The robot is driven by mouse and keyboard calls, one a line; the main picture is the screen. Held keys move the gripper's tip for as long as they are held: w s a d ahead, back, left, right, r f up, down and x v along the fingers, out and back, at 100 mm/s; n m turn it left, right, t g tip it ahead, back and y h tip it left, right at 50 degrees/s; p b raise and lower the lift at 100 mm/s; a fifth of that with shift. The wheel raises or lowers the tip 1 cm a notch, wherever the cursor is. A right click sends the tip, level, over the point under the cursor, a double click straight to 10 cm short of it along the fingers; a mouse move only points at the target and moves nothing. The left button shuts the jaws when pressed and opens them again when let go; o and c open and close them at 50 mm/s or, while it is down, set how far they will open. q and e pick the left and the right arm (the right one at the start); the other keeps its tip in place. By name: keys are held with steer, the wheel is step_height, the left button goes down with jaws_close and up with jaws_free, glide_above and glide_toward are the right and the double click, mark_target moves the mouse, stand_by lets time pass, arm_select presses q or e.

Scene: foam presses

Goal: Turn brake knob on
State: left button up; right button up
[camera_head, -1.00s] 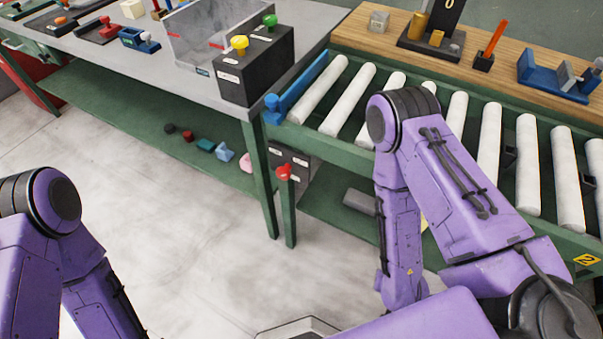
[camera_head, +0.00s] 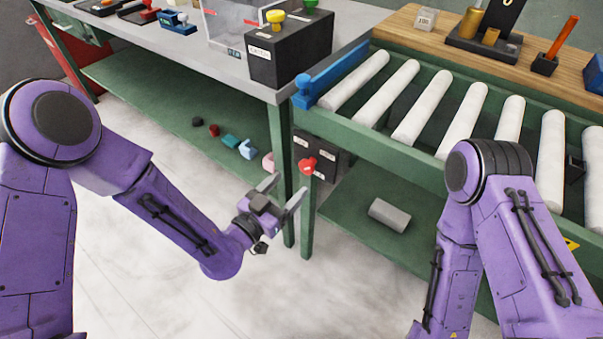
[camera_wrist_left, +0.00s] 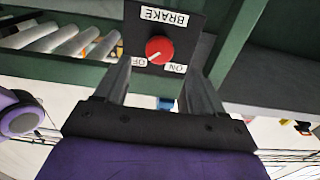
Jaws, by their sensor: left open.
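The red brake knob (camera_head: 307,166) sits at the front of the bench legs under the conveyor's left end. In the left wrist view the knob (camera_wrist_left: 159,49) is on a dark panel (camera_wrist_left: 185,22) with upside-down labels BRAKE, OFF and ON. Its white mark points to the lower left, toward the OFF label (camera_wrist_left: 138,61). My left gripper (camera_head: 287,189) is open and empty, just below and left of the knob in the head view. In the left wrist view its fingers (camera_wrist_left: 159,72) stand either side below the knob, apart from it. My right gripper is out of view.
The green bench leg (camera_head: 281,160) stands close to my left gripper. The roller conveyor (camera_head: 432,93) is above right. A grey block (camera_head: 389,215) lies on the lower green shelf (camera_head: 345,215). A black box (camera_head: 289,50) with yellow and green knobs stands on the bench.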

mark_target(305, 170)
arm_select(q)
steer(key=x, duration=0.6)
steer(key=c, duration=1.1)
steer(key=shift+o, duration=0.2)
steer(key=shift+f+n, duration=0.1)
steer(key=shift+n, duration=0.2)
steer(key=n, duration=0.8)
steer(key=shift+d, duration=0.1)
steer(key=n+b, duration=0.1)
steer(key=n, duration=0.3)
steer(key=shift+n, duration=0.3)
steer(key=n, duration=0.4)
steer(key=shift+n, duration=0.3)
